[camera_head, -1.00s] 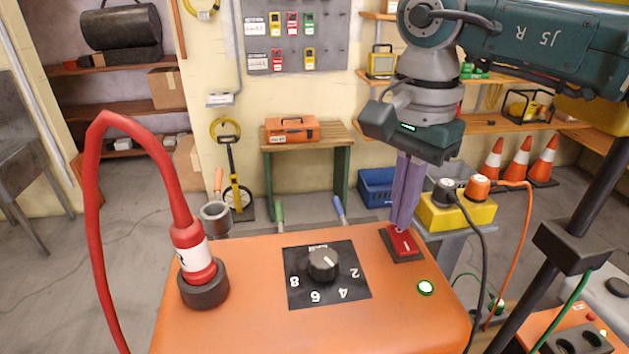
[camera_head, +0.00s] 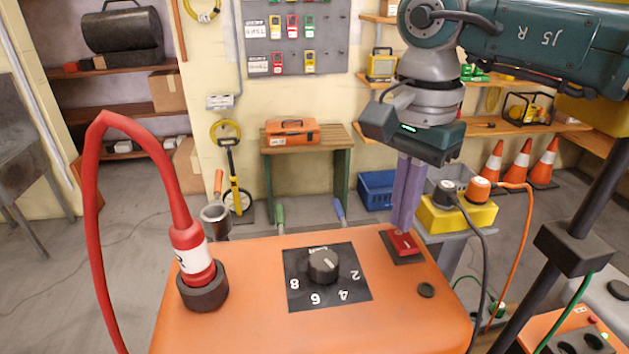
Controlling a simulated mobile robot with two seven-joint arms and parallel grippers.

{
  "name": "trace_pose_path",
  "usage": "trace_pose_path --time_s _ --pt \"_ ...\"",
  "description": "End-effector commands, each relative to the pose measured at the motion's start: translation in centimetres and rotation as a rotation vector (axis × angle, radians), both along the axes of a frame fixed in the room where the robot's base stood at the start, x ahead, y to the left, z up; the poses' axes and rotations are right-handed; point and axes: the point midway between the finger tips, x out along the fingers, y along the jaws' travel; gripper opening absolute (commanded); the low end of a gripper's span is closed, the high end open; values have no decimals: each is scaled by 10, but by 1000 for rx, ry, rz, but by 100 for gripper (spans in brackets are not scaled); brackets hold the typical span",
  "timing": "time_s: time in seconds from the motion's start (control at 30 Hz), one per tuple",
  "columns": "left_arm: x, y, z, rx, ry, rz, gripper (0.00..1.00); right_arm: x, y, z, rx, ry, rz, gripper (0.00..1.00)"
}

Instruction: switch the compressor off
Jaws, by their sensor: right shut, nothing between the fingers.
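The orange compressor (camera_head: 250,325) fills the lower middle of the head view. Its red rocker switch (camera_head: 404,243) sits in a dark frame near the back right corner of the top. The round indicator lamp (camera_head: 426,290) in front of the switch is dark. A black dial (camera_head: 323,264) on a numbered plate is left of the switch. My right gripper (camera_head: 403,228) points down with its purple fingers shut and empty, their tips at the back part of the switch. Whether they touch it is hard to tell. My left gripper is not in view.
A red hose with a plug (camera_head: 193,252) stands at the compressor's left. A yellow socket box (camera_head: 457,213) with a black and an orange plug is behind right. A dark post (camera_head: 560,225) rises at the right. Open floor lies to the left.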

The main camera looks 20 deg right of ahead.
Motion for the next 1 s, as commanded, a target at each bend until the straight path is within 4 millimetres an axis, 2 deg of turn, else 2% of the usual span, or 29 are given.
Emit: trace_pose_path --time_s 0.03,0.6,1.0 --pt "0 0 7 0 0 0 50 0 0 9 -2 -2 0 0" --pt "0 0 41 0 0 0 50 0 0 58 -1 -1 1 0" --pt "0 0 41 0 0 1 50 0 0 60 -1 -1 1 0"
